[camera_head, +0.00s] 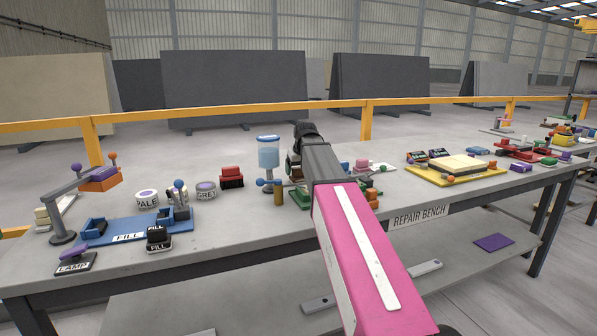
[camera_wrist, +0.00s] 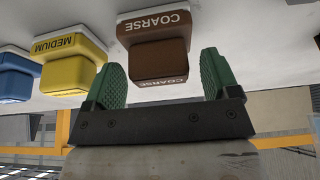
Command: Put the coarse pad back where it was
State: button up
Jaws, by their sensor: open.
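In the wrist view, the brown coarse pad (camera_wrist: 158,62) appears as a block marked COARSE, with a second COARSE label on a wider brown part (camera_wrist: 153,27) directly behind it. My gripper (camera_wrist: 162,66) has green ribbed fingers, open, one on each side of the brown block. A gap shows on both sides, so nothing is gripped. Whether the fingertips reach past the block's face is hard to tell. In the head view, my pink arm covers the gripper, and I cannot make out the coarse pad there.
A yellow MEDIUM block (camera_wrist: 68,62) and a blue block (camera_wrist: 16,75) sit left of the brown one. On the repair bench (camera_head: 240,222) stand a blue dispenser (camera_head: 268,155), a blue FILL tray (camera_head: 125,233), pots and a lamp. A yellow tray (camera_head: 455,170) lies right of my arm.

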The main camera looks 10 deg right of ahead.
jog(key=v, duration=1.1)
jog(key=shift+r, duration=0.3)
jog(key=shift+d, duration=0.1)
